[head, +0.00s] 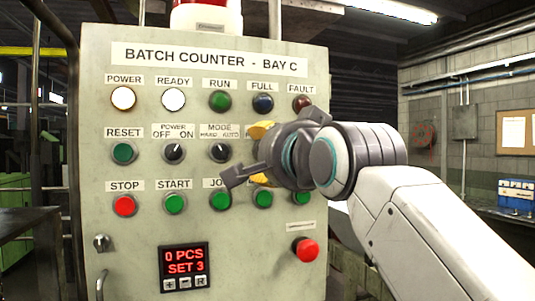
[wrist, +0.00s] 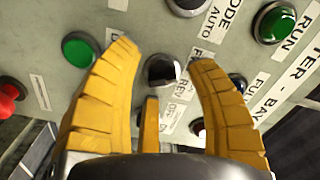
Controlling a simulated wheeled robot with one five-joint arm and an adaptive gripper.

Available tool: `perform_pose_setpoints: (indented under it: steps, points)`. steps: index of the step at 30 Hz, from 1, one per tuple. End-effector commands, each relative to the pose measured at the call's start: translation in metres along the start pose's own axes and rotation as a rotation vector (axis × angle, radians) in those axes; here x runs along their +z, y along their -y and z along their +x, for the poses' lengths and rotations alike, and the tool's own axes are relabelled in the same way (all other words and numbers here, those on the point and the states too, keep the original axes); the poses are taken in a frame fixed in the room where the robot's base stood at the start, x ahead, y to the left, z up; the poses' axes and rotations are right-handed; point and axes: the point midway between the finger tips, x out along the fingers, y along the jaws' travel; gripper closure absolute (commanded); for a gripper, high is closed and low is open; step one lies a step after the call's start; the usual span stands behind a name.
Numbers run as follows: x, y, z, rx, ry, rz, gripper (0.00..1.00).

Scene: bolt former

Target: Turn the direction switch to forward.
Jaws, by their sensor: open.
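The direction switch is a round black knob (wrist: 162,70) with a pale rim, in the middle of the wrist view. Its label (wrist: 183,98) is partly hidden, but "REV" can be read. I cannot tell clearly which way the knob points. In the head view my gripper hides the switch, which sits right of the mode knob. My gripper (wrist: 164,56) is open, with its yellow fingers on either side of the knob and apart from each other. It also shows in front of the panel in the head view (head: 259,155). I cannot tell whether the fingers touch the knob.
The grey-green control panel (head: 140,225) holds close neighbours: the mode knob (head: 219,151), a blue FULL lamp (head: 263,103) and a green button (head: 263,198) below. A red mushroom button (head: 306,249) protrudes at lower right. A counter display (head: 185,260) sits low on the panel.

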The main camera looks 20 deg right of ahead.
Motion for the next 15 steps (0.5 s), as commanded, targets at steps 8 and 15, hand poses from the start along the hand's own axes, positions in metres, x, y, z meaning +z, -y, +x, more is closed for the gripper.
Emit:
perform_pose_setpoints:
  steps: [8, 15]
  points:
    - [-0.001, 0.002, -0.009, -0.005, -0.002, 0.000, 0.49]
    - [-0.001, 0.002, -0.045, -0.005, -0.003, 0.000, 0.49]
